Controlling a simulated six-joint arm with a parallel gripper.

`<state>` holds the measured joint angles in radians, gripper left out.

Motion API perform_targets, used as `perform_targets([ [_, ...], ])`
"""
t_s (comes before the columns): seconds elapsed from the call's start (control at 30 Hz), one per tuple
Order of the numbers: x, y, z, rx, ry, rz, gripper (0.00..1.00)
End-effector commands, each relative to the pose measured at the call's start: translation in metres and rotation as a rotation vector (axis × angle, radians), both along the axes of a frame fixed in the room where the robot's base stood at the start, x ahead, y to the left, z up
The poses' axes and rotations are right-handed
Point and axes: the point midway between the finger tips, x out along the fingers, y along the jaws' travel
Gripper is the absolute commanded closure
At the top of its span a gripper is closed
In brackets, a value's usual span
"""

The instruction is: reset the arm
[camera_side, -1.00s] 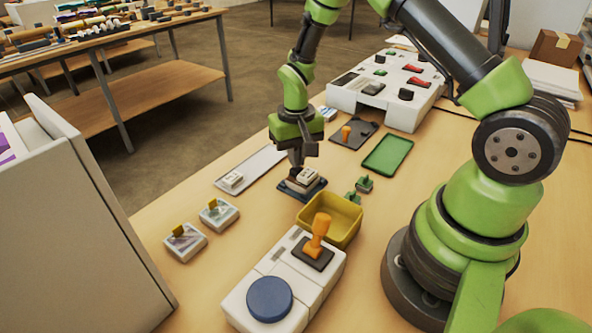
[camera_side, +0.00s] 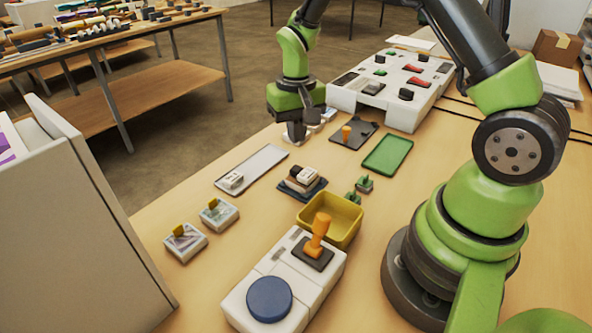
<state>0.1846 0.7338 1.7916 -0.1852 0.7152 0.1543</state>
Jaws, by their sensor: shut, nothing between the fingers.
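My gripper (camera_side: 296,137) is shut and empty. It hangs above the table near the far end of the grey tray (camera_side: 262,163), behind and left of the small stack. The stack (camera_side: 301,179) of dark and pale pieces sits on a dark blue base and stands apart from my gripper.
The white machine (camera_side: 392,88) with red and black controls stands at the back. A yellow bin (camera_side: 344,222), a green tray (camera_side: 388,155), and a white unit with a blue knob (camera_side: 270,299) share the table. Two white blocks with yellow clips (camera_side: 186,242) lie front left.

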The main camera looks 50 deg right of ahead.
Motion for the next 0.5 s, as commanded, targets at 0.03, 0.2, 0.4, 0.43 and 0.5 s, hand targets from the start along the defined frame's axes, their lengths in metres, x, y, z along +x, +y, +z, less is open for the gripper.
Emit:
perform_targets([
  [0.03,0.000,0.000,0.000,0.000,-0.001,0.000,1.00],
  [0.2,-0.002,0.006,0.025,0.001,-0.044,0.006,1.00],
  [0.4,-0.024,0.027,0.098,0.013,-0.182,0.032,1.00],
  [0.43,-0.030,0.031,0.109,0.016,-0.204,0.037,1.00],
  [0.5,-0.044,0.039,0.131,0.024,-0.258,0.049,1.00],
])
